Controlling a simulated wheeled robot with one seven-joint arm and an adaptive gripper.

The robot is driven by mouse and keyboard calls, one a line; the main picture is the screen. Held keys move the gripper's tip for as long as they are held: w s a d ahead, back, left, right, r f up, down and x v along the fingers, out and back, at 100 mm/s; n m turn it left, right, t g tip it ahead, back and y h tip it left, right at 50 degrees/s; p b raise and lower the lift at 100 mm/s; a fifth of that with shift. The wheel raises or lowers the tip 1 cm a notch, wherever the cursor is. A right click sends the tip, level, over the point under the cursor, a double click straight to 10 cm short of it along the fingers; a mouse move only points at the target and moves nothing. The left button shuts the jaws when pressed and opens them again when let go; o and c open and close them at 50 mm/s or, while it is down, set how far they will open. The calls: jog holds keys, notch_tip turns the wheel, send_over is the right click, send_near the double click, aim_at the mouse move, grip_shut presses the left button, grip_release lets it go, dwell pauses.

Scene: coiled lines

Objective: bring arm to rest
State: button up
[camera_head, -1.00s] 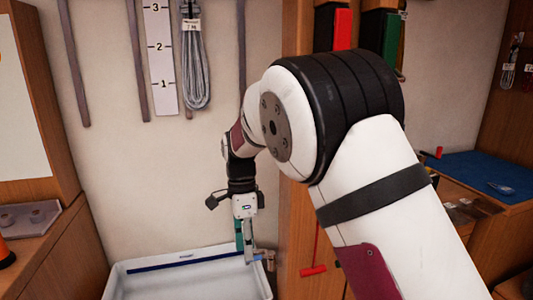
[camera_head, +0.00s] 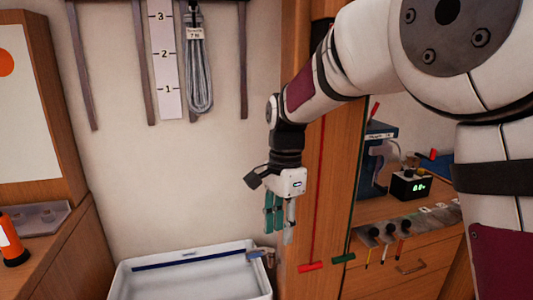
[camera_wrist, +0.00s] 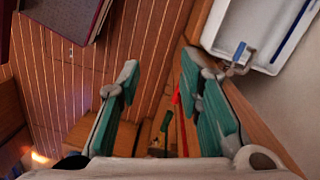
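My gripper (camera_head: 277,222) hangs from the wrist and points down, in front of the wooden post at the right end of the white tray. In the wrist view its two green-padded fingers (camera_wrist: 160,78) stand well apart with nothing between them, so it is open and empty. My arm reaches in from the right side of the head view, bent at the elbow, and covers much of the upper right.
The white tray (camera_head: 122,286) stands below left, with a small clamp-like fitting (camera_head: 262,254) at its rim. A coiled line (camera_head: 200,65) hangs on the wall. Red and green T-handled rods (camera_head: 312,267) hang by the post. A bench with a digital display (camera_head: 417,187) is at right.

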jog(key=s+d+r+n+t+p, duration=0.25)
jog(key=s+d+r+n, duration=0.25)
jog(key=s+d+r, duration=0.7)
jog(key=s+d+n+t+p, duration=0.2)
jog(key=s+d+n+p, duration=0.2)
jog(key=s, duration=1.3)
jog(key=n, duration=0.2)
jog(key=shift+d+f+n+t, duration=0.15)
jog(key=shift+f+n+t, duration=0.05)
jog(key=shift+n+t, duration=0.2)
jog(key=shift+d+h, duration=0.15)
jog(key=shift+h, duration=0.15)
